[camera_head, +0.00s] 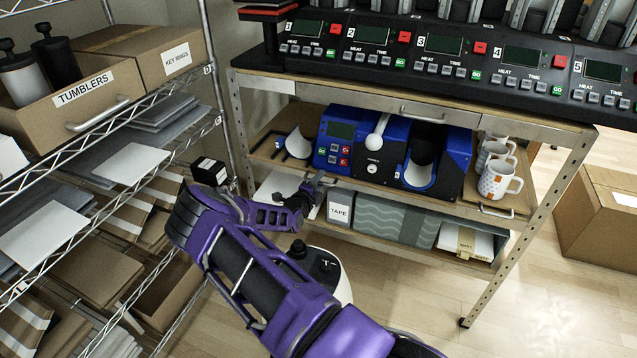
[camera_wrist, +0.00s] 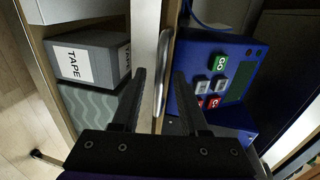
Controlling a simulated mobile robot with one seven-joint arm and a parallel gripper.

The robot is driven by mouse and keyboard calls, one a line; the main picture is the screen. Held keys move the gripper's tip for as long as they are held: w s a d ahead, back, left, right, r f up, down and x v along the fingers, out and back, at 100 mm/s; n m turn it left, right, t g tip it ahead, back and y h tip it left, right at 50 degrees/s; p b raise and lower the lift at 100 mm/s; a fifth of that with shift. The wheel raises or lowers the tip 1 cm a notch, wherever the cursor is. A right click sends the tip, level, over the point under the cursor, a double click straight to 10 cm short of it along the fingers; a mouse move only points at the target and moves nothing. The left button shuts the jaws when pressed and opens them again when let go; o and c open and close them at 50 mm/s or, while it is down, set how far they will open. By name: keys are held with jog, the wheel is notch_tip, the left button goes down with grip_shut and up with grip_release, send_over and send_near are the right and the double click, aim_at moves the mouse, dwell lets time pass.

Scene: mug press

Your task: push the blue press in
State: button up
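The blue press (camera_head: 393,165) sits on a wooden pull-out shelf (camera_head: 264,151) below the worktop, with a white-knobbed lever and a green screen. In the wrist view the blue press (camera_wrist: 230,113) shows its buttons to the right of my gripper. My gripper (camera_head: 318,183) is at the left part of the shelf's front edge. In the wrist view my gripper (camera_wrist: 160,74) has its fingers apart, with a metal bar handle (camera_wrist: 161,68) seen between them. I see a gap beside the bar; whether a finger touches it I cannot tell.
White mugs (camera_head: 497,178) stand at the shelf's right end. A box labelled TAPE (camera_head: 340,210) and a grey patterned box (camera_head: 395,222) sit below. A wire rack (camera_head: 213,100) stands at left. Numbered control panels (camera_head: 430,50) line the worktop. Floor is clear at front right.

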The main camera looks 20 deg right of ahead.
jog(key=shift+a, duration=0.15)
jog(key=p+v, duration=0.2)
jog(key=v, duration=1.5)
jog(key=shift+p, duration=0.4)
jog(key=shift+s+a, duration=0.1)
jog(key=shift+s, duration=0.05)
